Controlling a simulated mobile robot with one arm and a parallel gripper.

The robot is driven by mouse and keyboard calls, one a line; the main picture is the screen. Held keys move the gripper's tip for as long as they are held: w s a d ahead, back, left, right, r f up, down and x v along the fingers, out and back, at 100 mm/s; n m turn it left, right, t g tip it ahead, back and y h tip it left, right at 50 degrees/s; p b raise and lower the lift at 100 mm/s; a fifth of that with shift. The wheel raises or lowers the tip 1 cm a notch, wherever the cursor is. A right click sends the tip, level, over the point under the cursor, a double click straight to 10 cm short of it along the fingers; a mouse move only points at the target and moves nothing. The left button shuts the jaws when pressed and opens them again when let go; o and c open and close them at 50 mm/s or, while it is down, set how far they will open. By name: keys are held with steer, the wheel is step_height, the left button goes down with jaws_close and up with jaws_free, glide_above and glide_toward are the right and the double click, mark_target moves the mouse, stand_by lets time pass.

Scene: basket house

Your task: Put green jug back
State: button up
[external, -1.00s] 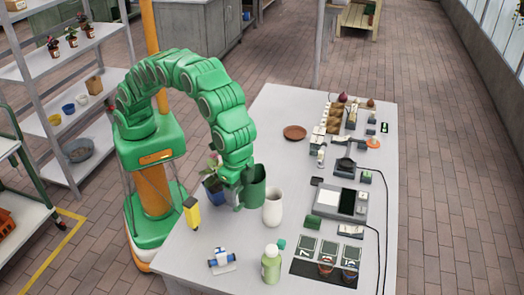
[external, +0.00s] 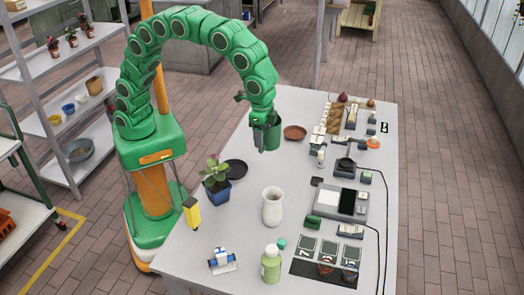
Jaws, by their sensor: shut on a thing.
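The green jug (external: 271,138) is in my gripper (external: 262,117), at the end of the green arm that arches over the table. My gripper is shut on the jug near its top. The jug looks upright and appears to be above the table, though its exact height is hard to tell. The fingers are small in this view and partly hidden against the jug. A dark round saucer (external: 234,170) lies on the table to the lower left of the jug.
On the white table (external: 190,249), a potted plant (external: 217,182) stands left of a white vase (external: 272,206). A brown saucer (external: 295,132) lies right of the jug. A green bottle (external: 270,264) stands in front. Scales and small items line the right side.

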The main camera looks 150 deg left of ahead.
steer(key=s+a+f+n, duration=0.1)
steer(key=s+a, duration=0.2)
steer(key=s, duration=1.3)
steer(key=shift+s+f, duration=1)
steer(key=shift+f, duration=1.7)
steer(key=shift+w+a+f, duration=1.5)
steer(key=shift+w+f, duration=0.25)
steer(key=shift+f, duration=0.45)
steer(key=shift+w+a+f, duration=1.55)
steer(key=shift+w+f, duration=0.2)
steer(key=shift+f, duration=0.4)
steer(key=shift+w+a+f, duration=1.5)
steer(key=shift+w+f, duration=0.25)
steer(key=shift+f, duration=0.45)
steer(key=shift+f, duration=0.15)
steer(key=o, duration=1.4)
steer(key=shift+o, duration=0.2)
